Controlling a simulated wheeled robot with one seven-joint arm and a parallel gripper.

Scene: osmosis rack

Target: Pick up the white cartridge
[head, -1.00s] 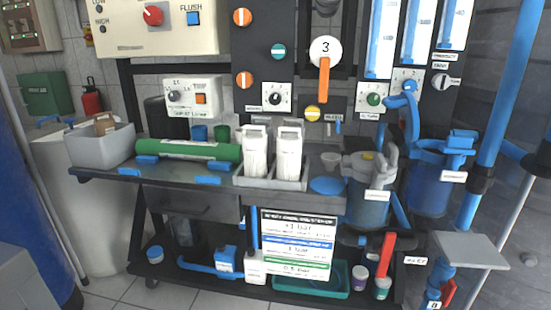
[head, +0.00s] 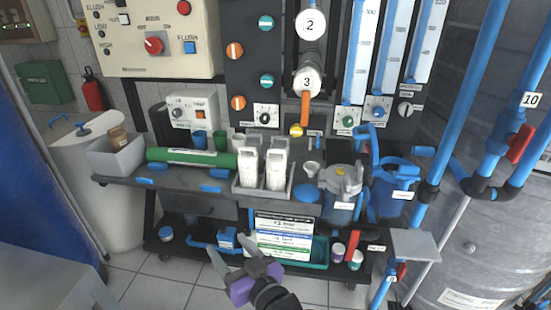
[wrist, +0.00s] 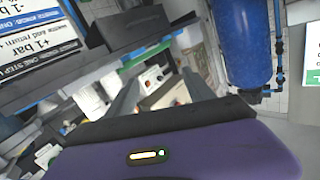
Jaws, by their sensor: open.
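Two white cartridges stand upright side by side in a grey tray (head: 262,193) on the bench, the left cartridge (head: 249,168) and the right cartridge (head: 276,170). Both have handle-like tops. My gripper (head: 231,256), purple with grey fingers, is at the bottom of the head view, in front of and lower than the bench. Its fingers are apart with nothing between them. In the wrist view the purple gripper body fills the bottom and the two fingers (wrist: 155,92) point away. I cannot make out the cartridges in the wrist view.
A green tube (head: 190,157) and a grey bin (head: 118,155) are left of the tray. A blue disc (head: 306,193) and clear-headed blue housings (head: 343,185) are to its right. A printed sign (head: 284,237) hangs below the bench front, near my gripper.

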